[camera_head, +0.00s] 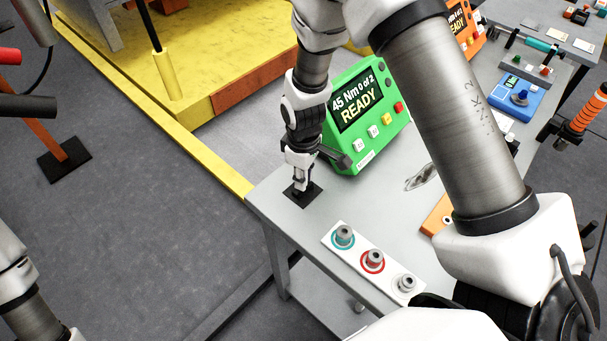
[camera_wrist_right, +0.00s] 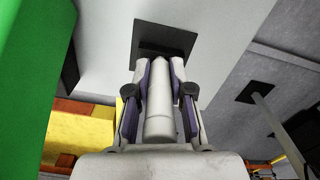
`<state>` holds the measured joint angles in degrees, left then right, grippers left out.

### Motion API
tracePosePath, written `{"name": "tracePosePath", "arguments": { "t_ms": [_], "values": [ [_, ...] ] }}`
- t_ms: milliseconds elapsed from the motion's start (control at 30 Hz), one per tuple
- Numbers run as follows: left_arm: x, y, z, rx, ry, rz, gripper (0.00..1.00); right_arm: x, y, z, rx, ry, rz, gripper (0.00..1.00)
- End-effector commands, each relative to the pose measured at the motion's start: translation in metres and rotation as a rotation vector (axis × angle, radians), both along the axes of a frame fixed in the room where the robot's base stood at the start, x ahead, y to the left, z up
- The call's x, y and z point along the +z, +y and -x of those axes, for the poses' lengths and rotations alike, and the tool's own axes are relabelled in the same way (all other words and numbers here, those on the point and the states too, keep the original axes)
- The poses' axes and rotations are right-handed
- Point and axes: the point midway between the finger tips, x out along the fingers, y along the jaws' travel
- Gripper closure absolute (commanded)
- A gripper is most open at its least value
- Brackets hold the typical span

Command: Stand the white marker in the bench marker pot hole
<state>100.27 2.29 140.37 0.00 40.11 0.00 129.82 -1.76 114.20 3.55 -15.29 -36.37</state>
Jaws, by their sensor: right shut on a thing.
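My right gripper (camera_head: 298,187) is at the near left corner of the grey bench, pointing down over a dark square pot base (camera_head: 312,192). In the right wrist view its two fingers (camera_wrist_right: 159,72) are shut on the white marker (camera_wrist_right: 159,112), which lies lengthwise between them. The black square of the pot (camera_wrist_right: 180,38) lies just past the fingertips. The marker's far end overlaps the pot in this view; I cannot tell whether it is in the hole. In the head view the marker is hard to make out. My left gripper is out of view.
A green torque display (camera_head: 366,115) stands on the bench (camera_head: 395,205) close beside my right gripper. A white strip with several ringed sockets (camera_head: 358,252) lies nearer. A yellow platform (camera_head: 225,165) is beyond the bench. My right forearm crosses above the bench.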

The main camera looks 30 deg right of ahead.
Motion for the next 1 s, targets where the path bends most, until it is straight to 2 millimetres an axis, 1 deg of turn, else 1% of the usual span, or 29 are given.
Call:
{"name": "tracePosePath", "arguments": {
  "t_ms": [367, 400, 467, 800, 867, 967, 1000],
  "values": [
    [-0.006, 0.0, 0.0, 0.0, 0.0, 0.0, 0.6, -0.011, 0.0, 0.0, 0.0, 0.001, 0.0, 1.0],
    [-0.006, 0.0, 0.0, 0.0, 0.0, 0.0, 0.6, -0.01, 0.0, 0.0, 0.0, 0.0, 0.0, 0.72],
    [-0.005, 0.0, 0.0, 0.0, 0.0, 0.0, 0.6, -0.01, 0.0, 0.0, 0.0, 0.0, 0.0, 0.51],
    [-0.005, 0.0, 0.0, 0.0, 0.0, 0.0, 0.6, -0.007, 0.0, 0.0, 0.0, 0.0, 0.0, 0.5],
    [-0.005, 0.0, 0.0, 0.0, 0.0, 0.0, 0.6, -0.002, 0.0, -0.001, 0.0, -0.002, 0.0, 0.5],
    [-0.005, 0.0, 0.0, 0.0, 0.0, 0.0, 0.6, 0.014, 0.0, -0.001, 0.0, -0.004, 0.0, 0.5],
    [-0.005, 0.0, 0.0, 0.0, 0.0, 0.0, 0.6, 0.024, 0.0, -0.001, 0.0, -0.005, 0.0, 0.5]
  ]
}}
